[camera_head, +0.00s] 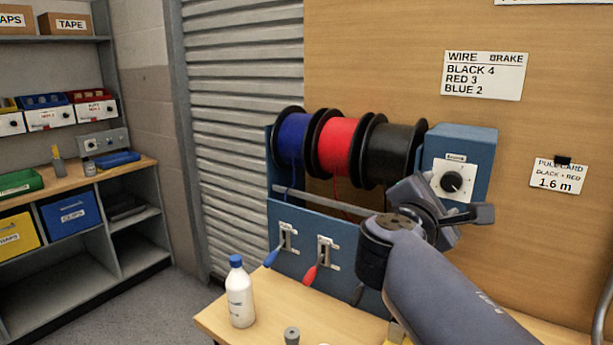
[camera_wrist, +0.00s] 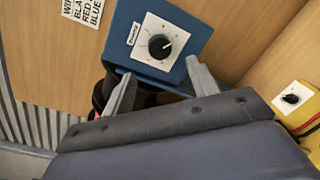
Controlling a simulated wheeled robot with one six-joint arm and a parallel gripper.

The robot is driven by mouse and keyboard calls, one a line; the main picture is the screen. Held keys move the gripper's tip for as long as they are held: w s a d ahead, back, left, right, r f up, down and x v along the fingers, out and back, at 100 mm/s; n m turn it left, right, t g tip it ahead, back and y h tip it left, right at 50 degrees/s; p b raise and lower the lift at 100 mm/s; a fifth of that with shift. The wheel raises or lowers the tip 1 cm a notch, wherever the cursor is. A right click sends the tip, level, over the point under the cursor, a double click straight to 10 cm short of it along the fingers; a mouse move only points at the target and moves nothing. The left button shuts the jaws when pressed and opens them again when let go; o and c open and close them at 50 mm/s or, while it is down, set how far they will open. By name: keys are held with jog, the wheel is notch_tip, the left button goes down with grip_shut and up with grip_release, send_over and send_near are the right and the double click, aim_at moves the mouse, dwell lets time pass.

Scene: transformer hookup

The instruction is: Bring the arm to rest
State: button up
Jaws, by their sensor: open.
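My arm reaches in from the lower right in the head view. My gripper also shows in the wrist view (camera_wrist: 160,88), with its two grey fingers spread apart and nothing between them. Ahead of the fingers is a blue box with a black dial on a white plate (camera_wrist: 160,46). The same blue dial box (camera_head: 463,165) stands at the right end of the wire rack in the head view, partly behind my wrist. I cannot tell from these views how far the fingers are from the box.
A rack holds a blue spool (camera_head: 293,140), a red spool (camera_head: 341,145) and a black spool (camera_head: 391,150). Below are a blue lever (camera_head: 273,256) and a red lever (camera_head: 310,275). A white bottle (camera_head: 239,295) stands on the wooden bench. A yellow box (camera_wrist: 297,105) is at right in the wrist view.

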aim_at(450, 182)
jog(key=x, duration=0.7)
jog(key=shift+w+d+p, duration=0.3)
jog(key=shift+p, duration=0.05)
jog(key=shift+s+a+r+n+p, duration=0.15)
jog(key=shift+a+r+n+p, duration=0.1)
jog(key=shift+n+p, duration=0.75)
jog(key=n+p, duration=0.3)
jog(key=p, duration=0.1)
jog(key=shift+f+n+p, duration=0.1)
jog(key=shift+n+p, duration=0.2)
jog(key=n+p, duration=0.4)
jog(key=p, duration=0.1)
jog(key=shift+h, duration=0.3)
jog(key=b+v, duration=0.1)
jog(key=v, duration=0.9)
jog(key=shift+f+b, duration=0.35)
jog(key=shift+f, duration=0.05)
jog(key=shift+s, duration=0.15)
